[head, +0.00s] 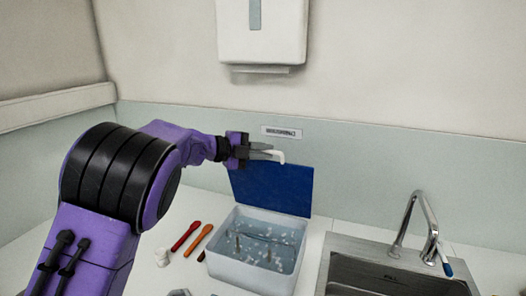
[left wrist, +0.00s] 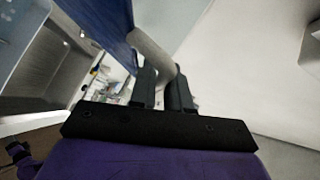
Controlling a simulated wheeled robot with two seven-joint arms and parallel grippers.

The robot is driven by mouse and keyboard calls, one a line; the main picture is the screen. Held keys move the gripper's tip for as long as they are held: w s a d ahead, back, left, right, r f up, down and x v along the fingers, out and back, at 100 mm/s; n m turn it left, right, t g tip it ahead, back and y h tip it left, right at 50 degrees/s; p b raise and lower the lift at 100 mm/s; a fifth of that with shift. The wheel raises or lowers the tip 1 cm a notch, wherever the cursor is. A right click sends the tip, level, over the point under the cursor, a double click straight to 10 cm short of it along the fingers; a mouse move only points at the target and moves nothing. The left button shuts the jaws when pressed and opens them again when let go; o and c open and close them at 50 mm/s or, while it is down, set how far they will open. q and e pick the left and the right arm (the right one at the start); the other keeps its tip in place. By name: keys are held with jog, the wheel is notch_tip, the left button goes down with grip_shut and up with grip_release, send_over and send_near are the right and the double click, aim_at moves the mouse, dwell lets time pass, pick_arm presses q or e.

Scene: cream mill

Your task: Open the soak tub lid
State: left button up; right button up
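The soak tub (head: 252,274) is a pale, translucent box on the counter, with liquid and white bits in it. Its blue lid (head: 272,188) stands raised, roughly upright, at the tub's back edge, so the tub is open. A white curved handle (head: 279,156) is at the lid's top edge. My left gripper (head: 262,152) is at that edge, its fingers closed around the handle. In the left wrist view the handle (left wrist: 153,50) runs between the fingertips, with the blue lid (left wrist: 98,28) beside it.
A metal sink (head: 345,250) with a tall faucet (head: 408,215) is right of the tub. A red tool (head: 185,237) and an orange tool (head: 195,241) lie left of it. A white dispenser (head: 262,35) hangs on the wall above.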

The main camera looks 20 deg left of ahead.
pick_arm(q)
jog(key=shift+o, duration=1.4)
jog(key=shift+f, duration=0.15)
jog(key=shift+s+a, duration=0.1)
jog(key=b+v, duration=0.4)
jog(key=v, duration=0.6)
jog(key=shift+b, duration=0.35)
jog(key=shift+a, duration=0.1)
jog(key=shift+s, duration=0.1)
